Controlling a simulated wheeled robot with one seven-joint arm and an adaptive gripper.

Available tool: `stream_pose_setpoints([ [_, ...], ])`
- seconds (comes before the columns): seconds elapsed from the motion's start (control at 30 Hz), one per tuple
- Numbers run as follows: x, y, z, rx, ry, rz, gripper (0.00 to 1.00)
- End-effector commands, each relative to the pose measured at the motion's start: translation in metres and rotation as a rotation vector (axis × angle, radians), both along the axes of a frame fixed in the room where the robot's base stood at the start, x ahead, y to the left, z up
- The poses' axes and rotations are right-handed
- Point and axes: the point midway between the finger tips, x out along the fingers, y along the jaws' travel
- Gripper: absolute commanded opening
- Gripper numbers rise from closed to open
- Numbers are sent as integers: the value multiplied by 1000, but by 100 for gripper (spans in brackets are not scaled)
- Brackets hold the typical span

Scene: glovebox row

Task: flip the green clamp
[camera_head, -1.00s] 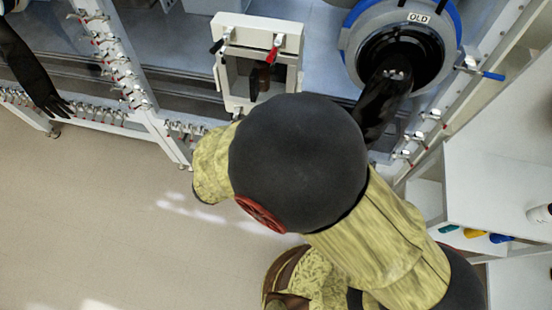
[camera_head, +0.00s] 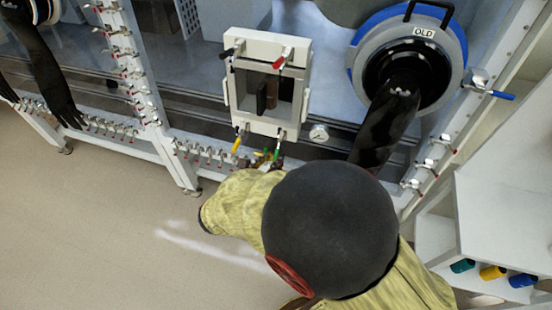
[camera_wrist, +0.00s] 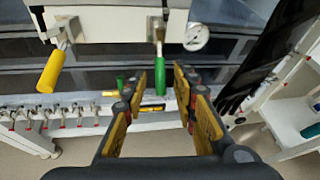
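The green clamp (camera_head: 278,152) hangs at the lower right corner of the white framed hatch (camera_head: 236,107), its handle pointing down. In the wrist view the green clamp's handle (camera_wrist: 160,80) shows upright between my gripper's fingertips (camera_wrist: 161,84). My gripper is open, with a finger on each side of the handle in the picture and a visible gap to each. I cannot tell how deep the handle sits between them. In the head view my gripper is mostly hidden by my arm.
A yellow clamp (camera_head: 237,144) hangs at the hatch's lower left. A red clamp (camera_head: 283,58) and a black clamp (camera_head: 232,52) are on top. A round gauge (camera_wrist: 196,36) is right of the green clamp. A black glove (camera_head: 388,125) hangs from the port marked OLD (camera_head: 425,32).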

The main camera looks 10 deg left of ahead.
Motion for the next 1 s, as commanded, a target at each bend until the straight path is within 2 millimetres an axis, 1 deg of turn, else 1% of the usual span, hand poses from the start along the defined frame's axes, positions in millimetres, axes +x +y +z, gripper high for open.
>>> stream_pose_setpoints([
  [0.03, 7, -3, -6, -1, 1, -3, 28],
  [0.1, 15, -5, -9, -1, 1, -3, 28],
  [0.23, 26, -8, -12, 0, 1, -1, 28],
  [0.4, 30, -8, -13, 0, 1, 1, 28],
  [0.6, 30, -8, -13, 0, 1, 1, 28],
  [1.0, 30, -8, -13, -1, 2, 2, 5],
])
